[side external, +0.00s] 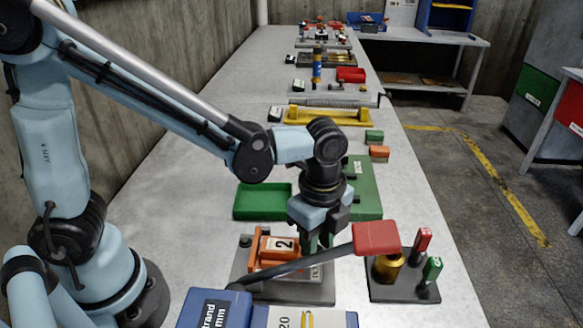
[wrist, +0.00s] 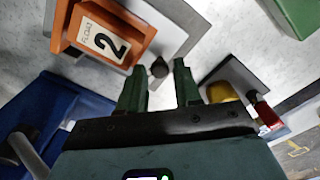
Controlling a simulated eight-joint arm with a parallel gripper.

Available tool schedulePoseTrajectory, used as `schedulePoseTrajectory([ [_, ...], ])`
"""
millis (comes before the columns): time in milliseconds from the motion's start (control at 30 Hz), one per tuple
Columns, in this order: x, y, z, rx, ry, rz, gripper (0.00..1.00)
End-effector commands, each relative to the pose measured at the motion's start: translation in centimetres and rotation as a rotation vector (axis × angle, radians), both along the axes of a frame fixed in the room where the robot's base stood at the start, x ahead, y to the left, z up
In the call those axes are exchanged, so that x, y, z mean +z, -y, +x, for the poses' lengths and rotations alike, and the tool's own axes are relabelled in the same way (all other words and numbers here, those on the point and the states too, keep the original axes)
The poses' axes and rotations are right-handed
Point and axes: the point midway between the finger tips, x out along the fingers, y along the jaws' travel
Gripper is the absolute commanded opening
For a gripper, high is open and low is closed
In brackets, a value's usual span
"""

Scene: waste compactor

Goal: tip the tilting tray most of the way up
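A shallow green tray (side external: 262,203) lies flat on the bench, beyond and left of my gripper; it may be the tilting tray, but no label confirms it. My gripper (side external: 318,242) points down over a grey plate (side external: 300,292) holding an orange part (side external: 272,249) marked 2. In the wrist view, my gripper (wrist: 157,68) is open, with a clear gap between its green fingers. A small black knob (wrist: 158,67) shows between the tips, with space on both sides. The orange part (wrist: 102,35) stands left of the fingers. A dark lever partly hides the fingertips in the side view.
The dark lever with a red block (side external: 376,238) at its end crosses in front of my gripper from a blue box (side external: 215,310). A black stand (side external: 405,288) with yellow, red and green parts is to the right. A green plate (side external: 365,185) lies behind.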

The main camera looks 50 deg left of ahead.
Motion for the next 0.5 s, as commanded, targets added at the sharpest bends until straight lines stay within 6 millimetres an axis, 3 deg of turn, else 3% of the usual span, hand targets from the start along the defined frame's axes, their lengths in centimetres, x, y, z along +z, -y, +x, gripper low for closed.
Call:
schedulePoseTrajectory([
  [367, -0.51, -0.01, -0.01, 0.0, 0.0, 0.0, 0.33],
  [500, -0.5, -0.01, -0.02, 0.0, 0.0, 0.0, 0.15],
])
